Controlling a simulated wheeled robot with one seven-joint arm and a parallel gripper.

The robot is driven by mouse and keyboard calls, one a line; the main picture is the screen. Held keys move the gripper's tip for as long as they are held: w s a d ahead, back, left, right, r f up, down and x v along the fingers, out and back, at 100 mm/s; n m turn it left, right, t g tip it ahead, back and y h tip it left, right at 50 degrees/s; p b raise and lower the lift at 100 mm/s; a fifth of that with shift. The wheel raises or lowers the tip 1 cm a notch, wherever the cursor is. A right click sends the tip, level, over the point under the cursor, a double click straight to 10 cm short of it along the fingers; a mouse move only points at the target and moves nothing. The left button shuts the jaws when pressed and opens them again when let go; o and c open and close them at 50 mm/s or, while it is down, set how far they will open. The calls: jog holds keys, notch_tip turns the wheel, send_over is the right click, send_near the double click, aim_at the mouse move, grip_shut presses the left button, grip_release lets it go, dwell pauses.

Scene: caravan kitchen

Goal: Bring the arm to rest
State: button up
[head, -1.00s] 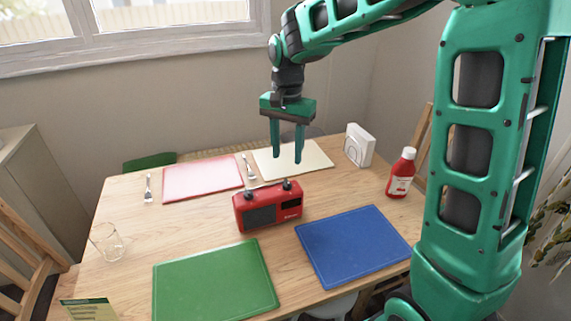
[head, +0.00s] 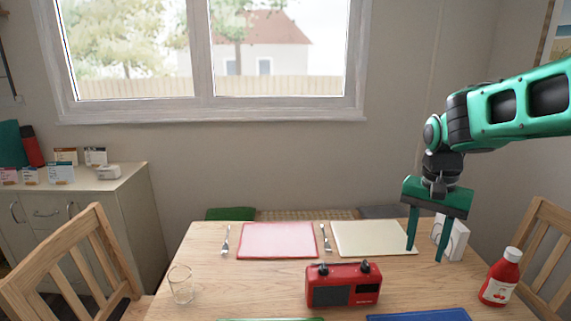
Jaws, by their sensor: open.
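My gripper (head: 426,253) is at the right of the head view, pointing down with its two green fingers apart and nothing between them. It hangs above the far right part of the wooden table (head: 240,284). In the picture its fingers overlap the right edge of the cream mat (head: 372,238) and the white napkin holder (head: 457,240) behind. Whether they touch either cannot be told, but they appear to hang above. My green arm reaches in from the right edge.
A red radio (head: 343,284) stands mid-table, left of my gripper. A ketchup bottle (head: 499,280) stands to the right. A glass (head: 181,284), a red mat (head: 277,240) and two forks are further left. Chairs flank the table; a window (head: 210,50) is behind.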

jog(key=s+d+f+n, duration=0.1)
jog(key=s+d, duration=0.3)
jog(key=s, duration=0.7)
jog(key=s+d+f, duration=0.2)
jog(key=s+d, duration=0.2)
jog(key=s, duration=0.7)
jog(key=shift+s+d+f+n+y, duration=0.2)
jog(key=shift+s+f+n+y, duration=0.1)
jog(key=shift+s+f+n, duration=0.1)
jog(key=shift+w+f, duration=0.25)
jog(key=shift+w, duration=0.4)
